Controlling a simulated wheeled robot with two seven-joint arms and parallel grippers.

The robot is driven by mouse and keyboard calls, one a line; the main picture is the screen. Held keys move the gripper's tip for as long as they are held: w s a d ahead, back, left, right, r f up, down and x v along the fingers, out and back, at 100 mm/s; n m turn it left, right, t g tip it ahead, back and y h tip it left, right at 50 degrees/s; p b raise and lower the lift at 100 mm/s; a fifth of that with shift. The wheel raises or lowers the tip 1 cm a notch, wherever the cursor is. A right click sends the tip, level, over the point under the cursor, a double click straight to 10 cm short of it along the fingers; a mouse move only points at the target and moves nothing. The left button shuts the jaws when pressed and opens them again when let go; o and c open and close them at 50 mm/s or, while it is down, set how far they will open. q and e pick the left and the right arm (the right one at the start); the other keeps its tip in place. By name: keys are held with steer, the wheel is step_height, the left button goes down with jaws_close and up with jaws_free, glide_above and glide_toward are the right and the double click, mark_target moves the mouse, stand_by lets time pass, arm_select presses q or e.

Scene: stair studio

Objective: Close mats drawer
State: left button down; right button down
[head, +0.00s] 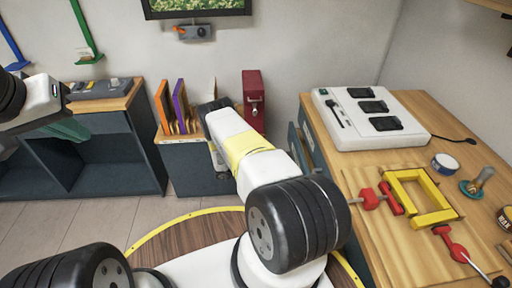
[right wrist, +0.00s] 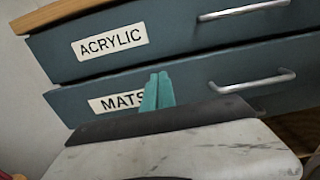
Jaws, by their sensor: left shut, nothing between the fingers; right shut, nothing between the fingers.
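The mats drawer (right wrist: 205,88) is a dark blue-grey front with a white MATS label and a silver bar handle (right wrist: 252,81). It sits below the acrylic drawer (right wrist: 180,42) in the right wrist view. How far it stands out is hard to tell there. My right gripper (right wrist: 158,90) is shut and empty, its teal fingers in front of the mats drawer, covering the label's right end. Whether they touch it is unclear. In the head view my right arm hides that gripper. My left gripper (head: 68,130) is shut and empty at the far left, away from the drawers.
A wooden workbench (head: 365,232) on the right carries a white control box (head: 370,118), a yellow frame (head: 422,198) and red clamps. A low cabinet (head: 196,168) with upright folders and a red box (head: 253,100) stand at the back. Dark shelving (head: 110,150) stands at left.

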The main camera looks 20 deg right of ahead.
mark_target(302, 163)
steer(key=shift+x, duration=2.6)
